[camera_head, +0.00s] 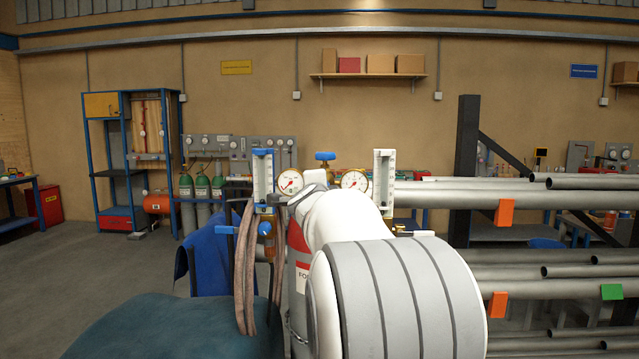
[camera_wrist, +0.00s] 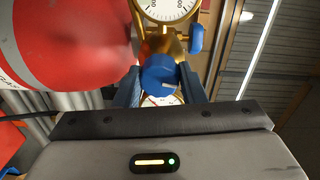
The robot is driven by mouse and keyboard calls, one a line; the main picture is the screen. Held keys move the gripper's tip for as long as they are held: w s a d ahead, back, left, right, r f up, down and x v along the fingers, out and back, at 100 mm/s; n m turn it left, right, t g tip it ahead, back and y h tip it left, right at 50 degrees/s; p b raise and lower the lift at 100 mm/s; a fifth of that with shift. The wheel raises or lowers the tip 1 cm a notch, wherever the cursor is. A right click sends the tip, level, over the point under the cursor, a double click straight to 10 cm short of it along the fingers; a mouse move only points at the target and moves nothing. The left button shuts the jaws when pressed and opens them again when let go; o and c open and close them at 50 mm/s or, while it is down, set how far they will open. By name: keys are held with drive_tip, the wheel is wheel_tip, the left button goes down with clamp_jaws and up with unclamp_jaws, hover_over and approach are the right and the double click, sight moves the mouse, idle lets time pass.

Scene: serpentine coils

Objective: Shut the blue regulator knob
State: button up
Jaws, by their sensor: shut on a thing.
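In the wrist view the fingers of my gripper (camera_wrist: 160,88) are on either side of a round blue knob (camera_wrist: 158,72), shut on it. The knob joins a brass regulator body (camera_wrist: 172,45). Where each fingertip touches is partly hidden. In the head view two round gauges (camera_head: 290,182) and a blue handle (camera_head: 325,157) stand above my white and grey arm. The arm hides my gripper and the gripped knob there.
A second blue knob (camera_wrist: 196,38) is close to the right finger. A red cylinder (camera_wrist: 65,45) fills the wrist view's upper left. In the head view, flow tubes (camera_head: 263,178) flank the gauges, hoses (camera_head: 244,265) hang left, and a pipe rack (camera_head: 467,170) stands right.

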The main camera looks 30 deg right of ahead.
drive_tip(key=shift+n+p, duration=0.4)
drive_tip(key=shift+n, duration=0.4)
drive_tip(key=shift+f, duration=0.1)
drive_tip(key=o, duration=1)
drive_tip(key=v, duration=0.7)
drive_tip(key=shift+s+a+b, duration=0.25)
drive_tip(key=shift+a+b, duration=0.05)
